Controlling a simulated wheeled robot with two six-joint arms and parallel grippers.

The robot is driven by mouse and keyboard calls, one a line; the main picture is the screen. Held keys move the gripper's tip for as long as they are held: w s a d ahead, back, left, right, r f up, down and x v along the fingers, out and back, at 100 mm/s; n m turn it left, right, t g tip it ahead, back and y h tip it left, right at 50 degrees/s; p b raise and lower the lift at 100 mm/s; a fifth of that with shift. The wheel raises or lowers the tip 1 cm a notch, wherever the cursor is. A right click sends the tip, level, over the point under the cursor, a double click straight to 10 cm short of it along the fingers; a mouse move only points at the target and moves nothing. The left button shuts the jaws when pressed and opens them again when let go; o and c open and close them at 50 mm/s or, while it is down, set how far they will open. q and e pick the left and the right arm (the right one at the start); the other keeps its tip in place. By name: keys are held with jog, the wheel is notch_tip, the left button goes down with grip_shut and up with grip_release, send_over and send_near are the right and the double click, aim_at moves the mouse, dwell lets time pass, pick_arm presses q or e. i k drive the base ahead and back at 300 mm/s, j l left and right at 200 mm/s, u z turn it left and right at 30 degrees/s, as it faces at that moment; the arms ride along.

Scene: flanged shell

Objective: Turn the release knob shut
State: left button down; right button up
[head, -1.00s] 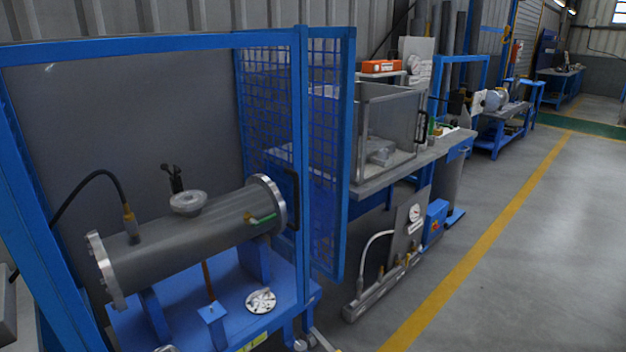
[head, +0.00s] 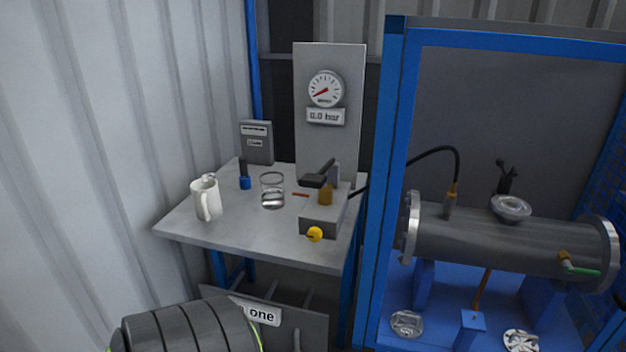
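A yellow round knob (head: 314,234) sits on the front of a grey block (head: 322,218) on a small grey table. It looks like the release knob, but its turn position cannot be read. A black lever (head: 319,178) and a brass fitting (head: 326,195) are on top of the block, and a black hose (head: 440,150) runs from it to the grey flanged shell (head: 500,242) on the right. A dial gauge (head: 324,89) on a panel behind has a display reading 0.0 bar. Neither of my grippers is in view.
The table (head: 240,235) also holds a white mug (head: 206,199), a glass (head: 272,190) and a small blue-based item (head: 244,178). A blue frame post (head: 385,200) separates the table from the shell. A dark ribbed cylinder (head: 185,330) is at the bottom left.

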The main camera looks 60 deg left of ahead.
aim_at(314, 233)
jog(key=u, duration=1.8)
